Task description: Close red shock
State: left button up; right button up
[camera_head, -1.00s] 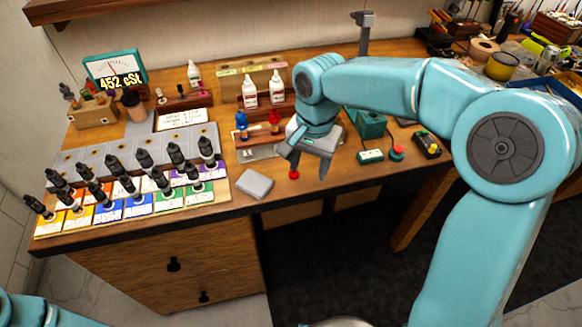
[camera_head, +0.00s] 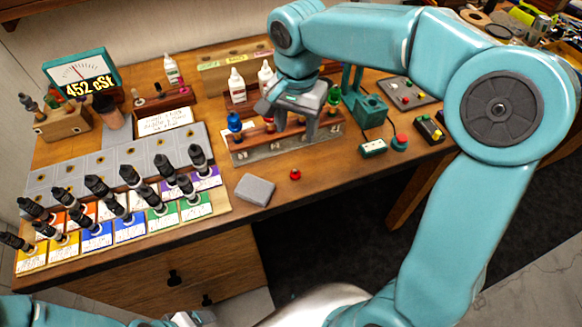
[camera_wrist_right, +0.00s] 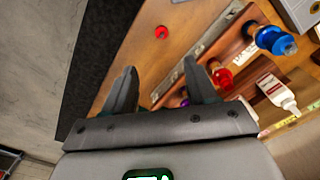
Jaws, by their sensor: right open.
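The red shock (camera_wrist_right: 222,77) stands in the wooden shock stand (camera_head: 250,150), beside the blue shock (camera_head: 234,123). In the head view it is mostly hidden by my right gripper (camera_head: 290,115); a little red (camera_head: 269,123) shows. The wrist view also shows the blue shock (camera_wrist_right: 272,40). My right gripper is open over the stand, with one finger close to the red shock and nothing seen between the fingers. A small red cap (camera_head: 295,174) lies on the table in front of the stand; it also shows in the wrist view (camera_wrist_right: 161,32). My left gripper is not seen.
A green shock (camera_head: 333,95) stands at the stand's right end. White bottles (camera_head: 236,85) stand behind. A grey box (camera_head: 255,189) lies near the front edge. The table around the red cap is clear.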

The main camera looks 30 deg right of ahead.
send_over(295, 171)
jog(key=f, duration=1.1)
jog(key=shift+s, duration=0.2)
jog(key=shift+w+f, duration=0.1)
jog(key=f, duration=0.2)
jog(key=f+p, duration=0.1)
jog(key=f, duration=0.1)
jog(key=shift+w+f+p, duration=0.2)
jog(key=shift+f+p, duration=0.1)
jog(key=shift+f, duration=0.25)
jog(key=shift+s, duration=0.1)
